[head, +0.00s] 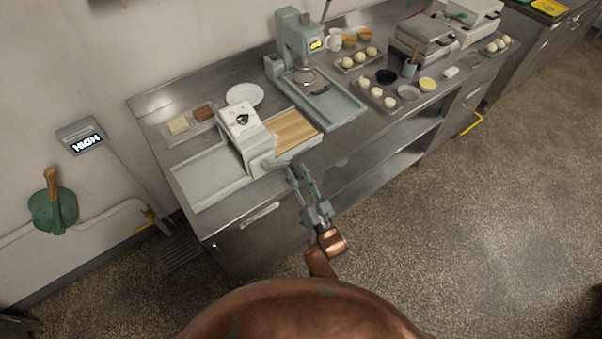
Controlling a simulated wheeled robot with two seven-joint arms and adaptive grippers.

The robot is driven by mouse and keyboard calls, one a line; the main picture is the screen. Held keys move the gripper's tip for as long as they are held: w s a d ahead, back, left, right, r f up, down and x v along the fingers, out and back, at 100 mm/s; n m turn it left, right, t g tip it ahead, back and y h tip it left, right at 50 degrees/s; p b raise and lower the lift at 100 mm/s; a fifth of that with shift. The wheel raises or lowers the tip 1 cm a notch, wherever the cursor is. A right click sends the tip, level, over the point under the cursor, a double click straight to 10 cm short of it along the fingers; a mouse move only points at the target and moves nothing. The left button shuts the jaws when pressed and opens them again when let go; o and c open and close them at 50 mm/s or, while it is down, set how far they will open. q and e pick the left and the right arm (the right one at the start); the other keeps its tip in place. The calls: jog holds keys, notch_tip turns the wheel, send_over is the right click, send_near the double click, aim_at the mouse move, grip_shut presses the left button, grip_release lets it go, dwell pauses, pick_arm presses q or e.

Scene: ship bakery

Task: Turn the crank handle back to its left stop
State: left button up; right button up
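The white dough sheeter (243,134) stands at the front left of the steel counter, with a dark knob on its top. Its crank handle (268,166) is at the machine's front side and appears to extend to the right, toward my gripper. My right gripper (298,170) is just right of the crank, in front of the counter edge. Its two greenish fingers are apart and point toward the machine. I cannot tell whether they touch the handle's end, which is small and partly hidden. My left gripper is not in view.
A mixer (299,38), a white plate (244,94) and trays of dough balls stand behind and to the right. The floor in front is clear.

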jog(key=shift+c, duration=0.3)
grip_shut()
dwell(0.4)
